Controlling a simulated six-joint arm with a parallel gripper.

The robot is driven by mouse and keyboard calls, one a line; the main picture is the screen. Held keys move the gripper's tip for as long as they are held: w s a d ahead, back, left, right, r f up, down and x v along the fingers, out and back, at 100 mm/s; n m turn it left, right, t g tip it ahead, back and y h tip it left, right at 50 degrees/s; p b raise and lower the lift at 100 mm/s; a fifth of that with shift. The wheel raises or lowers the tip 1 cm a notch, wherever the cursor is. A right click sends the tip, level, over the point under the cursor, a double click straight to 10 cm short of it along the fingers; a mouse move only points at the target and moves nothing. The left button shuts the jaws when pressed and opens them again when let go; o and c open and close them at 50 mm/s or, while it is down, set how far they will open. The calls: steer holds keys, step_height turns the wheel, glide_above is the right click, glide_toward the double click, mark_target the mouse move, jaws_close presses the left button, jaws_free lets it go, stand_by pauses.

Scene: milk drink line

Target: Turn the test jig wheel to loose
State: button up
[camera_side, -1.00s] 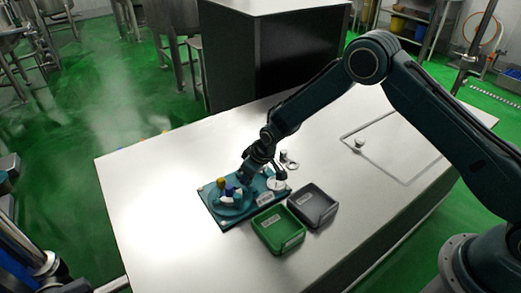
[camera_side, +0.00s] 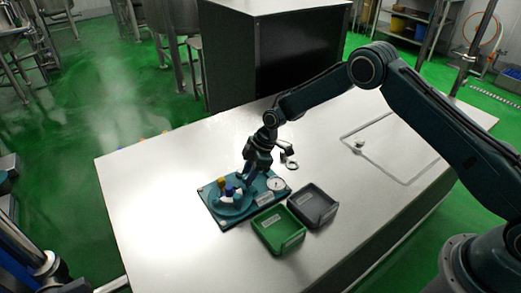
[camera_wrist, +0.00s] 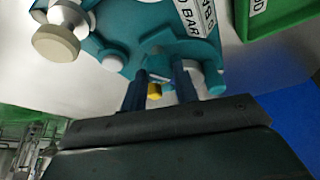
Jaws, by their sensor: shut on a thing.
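The teal test jig (camera_side: 225,222) lies on the steel table, with its round teal wheel (camera_side: 217,208) on the left part. The wheel area carries yellow (camera_side: 222,182) and blue (camera_side: 230,190) pieces and white parts. A white dial gauge (camera_side: 276,184) sits at the jig's right end. My gripper (camera_side: 244,183) reaches down at the wheel's far right side, its fingers shut on part of it. In the wrist view, my gripper's dark fingers (camera_wrist: 160,80) are close to the teal jig, with a yellow piece (camera_wrist: 154,91) showing between them. The exact grip is hard to see.
A green tray (camera_side: 262,240) and a grey tray (camera_side: 328,215) stand just right of the jig. Small metal parts lie behind it near my wrist. A pale knob (camera_wrist: 56,43) shows in the wrist view. The table's left and right areas are mostly clear.

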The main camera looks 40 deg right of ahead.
steer(key=shift+n, duration=0.4)
steer(key=o, duration=1)
steer(key=shift+r, duration=0.15)
steer(key=v, duration=1.3)
steer(key=shift+w+d+r, duration=0.1)
steer(key=shift+d+r, duration=0.05)
steer(key=shift+r, duration=0.1)
